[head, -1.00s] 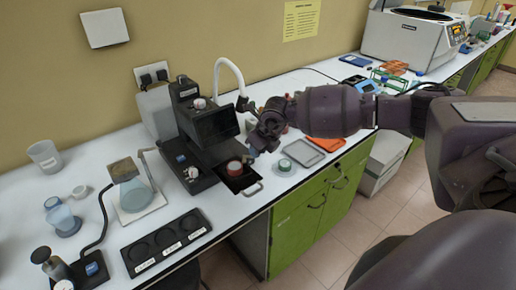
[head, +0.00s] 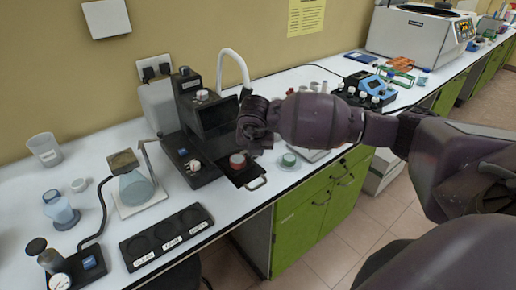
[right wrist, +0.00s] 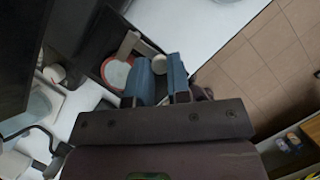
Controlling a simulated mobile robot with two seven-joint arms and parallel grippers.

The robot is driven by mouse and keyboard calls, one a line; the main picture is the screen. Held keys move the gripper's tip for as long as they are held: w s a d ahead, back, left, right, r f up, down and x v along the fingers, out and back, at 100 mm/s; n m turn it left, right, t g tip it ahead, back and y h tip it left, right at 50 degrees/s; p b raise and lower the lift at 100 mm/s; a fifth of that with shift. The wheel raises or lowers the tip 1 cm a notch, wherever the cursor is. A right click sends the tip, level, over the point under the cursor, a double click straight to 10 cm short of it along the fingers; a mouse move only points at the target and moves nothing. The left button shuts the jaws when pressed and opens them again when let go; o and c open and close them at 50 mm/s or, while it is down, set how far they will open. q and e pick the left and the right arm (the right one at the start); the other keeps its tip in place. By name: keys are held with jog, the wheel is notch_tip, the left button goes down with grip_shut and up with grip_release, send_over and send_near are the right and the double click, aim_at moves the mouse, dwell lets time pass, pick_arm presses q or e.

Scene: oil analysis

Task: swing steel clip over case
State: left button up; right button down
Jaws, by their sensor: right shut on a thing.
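The case (head: 238,161), round with a red rim, sits on a dark pull-out tray of the black instrument. It also shows in the right wrist view (right wrist: 117,74) with a pale centre. The steel clip (right wrist: 128,45) is a pale bar at the case's upper edge; a small pale knob shows by my fingers. My right gripper (right wrist: 162,80) has its blue fingers close together at the clip's end, beside the case. In the head view the right gripper (head: 247,146) is just above the case, and the clip is hidden. My left gripper is not in view.
The black instrument (head: 205,125) stands directly left of and behind the gripper. The tray handle (head: 257,183) juts past the counter edge. A green-topped round tin (head: 288,160) stands to the right. A black three-well holder (head: 166,237) and a flask (head: 135,188) are at left.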

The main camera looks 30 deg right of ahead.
jog(key=shift+a+m, duration=0.25)
jog(key=shift+m, duration=0.25)
jog(key=c, duration=1.1)
grip_release()
jog(key=shift+r, duration=0.1)
jog(key=v, duration=1)
jog(key=shift+a+r, duration=0.15)
jog(key=shift+r, duration=0.15)
jog(key=shift+f, duration=0.1)
